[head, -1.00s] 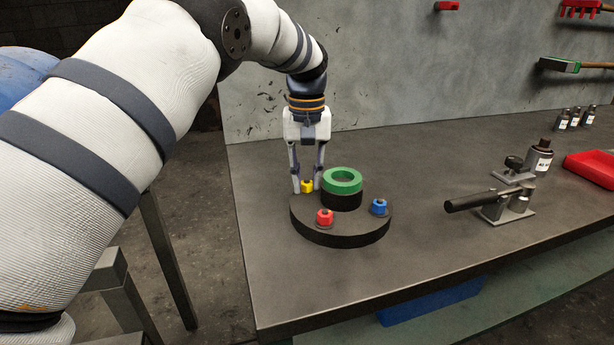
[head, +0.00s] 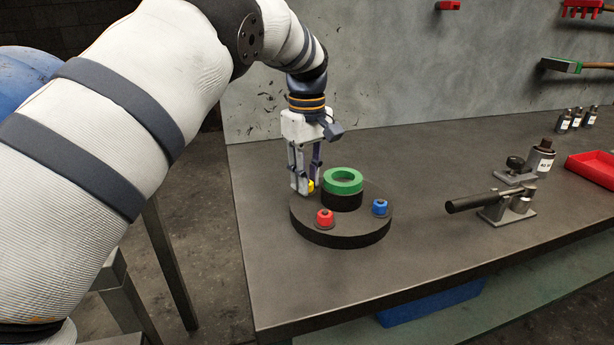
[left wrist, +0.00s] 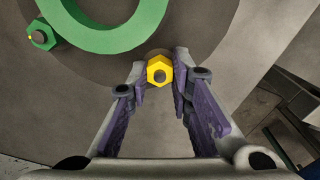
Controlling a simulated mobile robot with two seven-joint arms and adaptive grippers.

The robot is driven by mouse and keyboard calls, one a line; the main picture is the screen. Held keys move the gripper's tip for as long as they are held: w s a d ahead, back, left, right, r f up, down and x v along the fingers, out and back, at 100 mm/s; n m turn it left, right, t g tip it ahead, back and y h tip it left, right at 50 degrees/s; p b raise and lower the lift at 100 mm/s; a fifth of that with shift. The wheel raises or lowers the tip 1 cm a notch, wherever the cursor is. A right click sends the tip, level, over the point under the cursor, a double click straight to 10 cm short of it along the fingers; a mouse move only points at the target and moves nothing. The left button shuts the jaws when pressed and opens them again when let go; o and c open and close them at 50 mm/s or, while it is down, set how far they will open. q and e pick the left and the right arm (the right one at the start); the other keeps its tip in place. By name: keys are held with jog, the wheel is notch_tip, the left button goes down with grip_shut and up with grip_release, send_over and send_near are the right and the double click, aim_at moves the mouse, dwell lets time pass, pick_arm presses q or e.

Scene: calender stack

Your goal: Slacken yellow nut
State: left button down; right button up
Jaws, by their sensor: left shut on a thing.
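The yellow nut (head: 311,186) sits on the far left side of a dark round base (head: 345,238) on the workbench. My left gripper (head: 303,188) points down and is shut on the yellow nut, with its fingers hiding part of it. In the left wrist view the yellow hexagonal nut (left wrist: 160,70) lies between the two fingertips (left wrist: 158,75), with a dark stud end in its middle. My right gripper is not in view.
A green ring (head: 343,175) tops the base's centre, close beside my gripper. A red nut (head: 325,217) and a blue nut (head: 379,207) sit on the base; a green nut (left wrist: 41,35) shows in the wrist view. A toggle clamp (head: 505,207) stands right.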

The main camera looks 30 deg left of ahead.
pick_arm(q)
jog(key=shift+f, duration=0.1)
dwell(0.4)
jog(key=c, duration=1.4)
grip_release()
jog(key=shift+c, duration=0.2)
notch_tip(320, 180, up, 12)
